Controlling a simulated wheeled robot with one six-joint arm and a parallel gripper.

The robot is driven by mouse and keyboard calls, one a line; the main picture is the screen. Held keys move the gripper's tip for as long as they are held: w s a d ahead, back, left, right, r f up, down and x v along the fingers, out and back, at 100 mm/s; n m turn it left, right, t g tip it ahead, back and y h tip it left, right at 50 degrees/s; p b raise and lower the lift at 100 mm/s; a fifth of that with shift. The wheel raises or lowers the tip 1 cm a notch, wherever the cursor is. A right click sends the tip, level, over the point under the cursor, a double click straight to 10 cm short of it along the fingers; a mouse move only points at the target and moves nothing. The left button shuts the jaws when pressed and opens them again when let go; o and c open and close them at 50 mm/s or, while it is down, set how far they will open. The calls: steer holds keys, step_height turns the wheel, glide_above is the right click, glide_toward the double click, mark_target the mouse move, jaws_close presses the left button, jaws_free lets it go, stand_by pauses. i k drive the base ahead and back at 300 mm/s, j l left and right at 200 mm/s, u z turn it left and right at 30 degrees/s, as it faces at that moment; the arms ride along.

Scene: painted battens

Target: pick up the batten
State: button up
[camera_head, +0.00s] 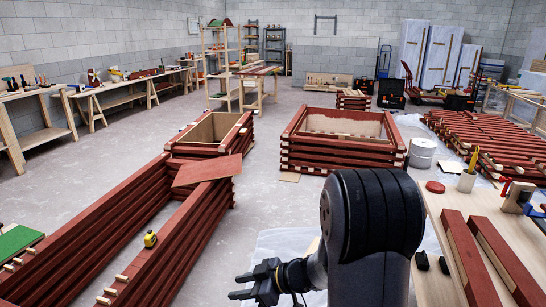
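Two red painted battens lie side by side on the light wooden bench at the lower right: a left batten (468,258) and a right batten (508,258). Both have pale wood along one side, and the right one runs to the lower edge of the picture. Many more red battens are stacked on the floor. Which batten is meant cannot be told. My gripper (237,286) is at the bottom centre, pointing left, with its dark fingers apart and nothing between them. It is well left of the bench battens, and my dark arm stands between.
The bench (432,215) also bears a red lid (435,187), a pot with a brush (467,181) and small black pieces (422,261). A long batten stack (90,250) with a yellow tape measure (150,239) stands left. Grey floor (260,210) is clear mid-room.

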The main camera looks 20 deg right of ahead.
mark_target(524, 289)
steer(key=i+z, duration=0.15)
steer(key=z, duration=0.3)
steer(key=i+z, duration=0.2)
steer(key=z, duration=0.25)
steer(key=i+z, duration=0.2)
steer(key=z, duration=0.25)
steer(key=i+j+z, duration=0.15)
steer(key=z, duration=0.35)
steer(key=i+z, duration=0.15)
steer(key=z, duration=0.25)
steer(key=i+z, duration=0.2)
steer(key=z, duration=0.2)
steer(key=i+j+z, duration=0.15)
steer(key=z, duration=0.25)
steer(key=i+j+z, duration=0.1)
steer(key=z, duration=0.3)
